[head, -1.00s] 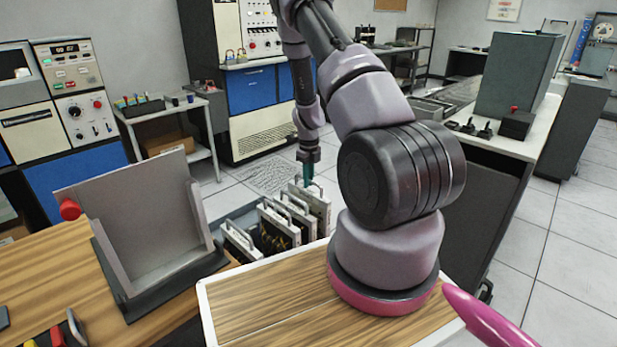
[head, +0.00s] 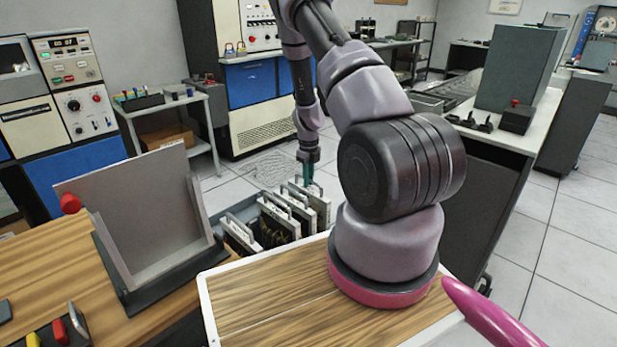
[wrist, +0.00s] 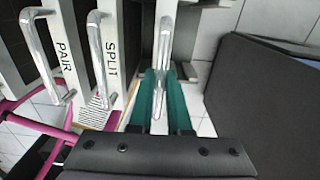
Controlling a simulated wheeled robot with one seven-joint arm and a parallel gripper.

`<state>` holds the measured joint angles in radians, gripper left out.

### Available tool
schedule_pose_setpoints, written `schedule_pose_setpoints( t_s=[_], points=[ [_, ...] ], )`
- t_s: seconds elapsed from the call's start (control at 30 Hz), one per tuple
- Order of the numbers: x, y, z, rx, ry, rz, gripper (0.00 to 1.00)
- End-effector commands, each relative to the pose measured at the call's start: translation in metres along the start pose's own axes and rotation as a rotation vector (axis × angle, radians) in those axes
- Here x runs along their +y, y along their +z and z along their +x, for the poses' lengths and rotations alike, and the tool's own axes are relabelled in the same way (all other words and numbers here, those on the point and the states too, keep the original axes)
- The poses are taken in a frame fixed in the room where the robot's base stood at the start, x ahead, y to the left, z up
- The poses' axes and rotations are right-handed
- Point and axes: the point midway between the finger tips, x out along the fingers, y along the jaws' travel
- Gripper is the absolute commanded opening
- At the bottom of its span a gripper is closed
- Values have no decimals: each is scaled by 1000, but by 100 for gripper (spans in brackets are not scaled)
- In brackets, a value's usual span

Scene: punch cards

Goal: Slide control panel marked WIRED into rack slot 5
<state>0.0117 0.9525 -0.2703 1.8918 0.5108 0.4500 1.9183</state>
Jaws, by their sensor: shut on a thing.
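My gripper (head: 308,176) reaches down to the rightmost of several pale panels standing in a row. In the wrist view, its teal fingers (wrist: 162,82) are shut on the metal handle (wrist: 163,50) of a panel. That panel (head: 318,208) stands upright at the end of the row, and its marking is hidden. To its left in the wrist view are a panel marked SPLIT (wrist: 111,65) and a panel marked PAIR (wrist: 64,60). I see no WIRED marking or slot numbers.
The panels stand in a dark holder (head: 240,210) beside a wooden top (head: 265,305). A tilted metal stand (head: 145,215) with a red knob (head: 70,203) is on the left bench. A dark cabinet block (wrist: 265,95) is close on the right in the wrist view.

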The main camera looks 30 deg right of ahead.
Motion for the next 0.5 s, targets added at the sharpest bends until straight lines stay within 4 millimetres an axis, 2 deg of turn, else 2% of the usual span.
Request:
schedule_pose_setpoints(
  t_s=[0.37, 0.4, 0.47, 0.5],
  points=[
    [-1, 1, 6, -2, -2, -1, 0],
    [-1, 1, 6, -2, -2, -1, 20],
    [-1, 1, 6, -2, -2, -1, 43],
    [-1, 1, 6, -2, -2, 0, 51]
  ],
)
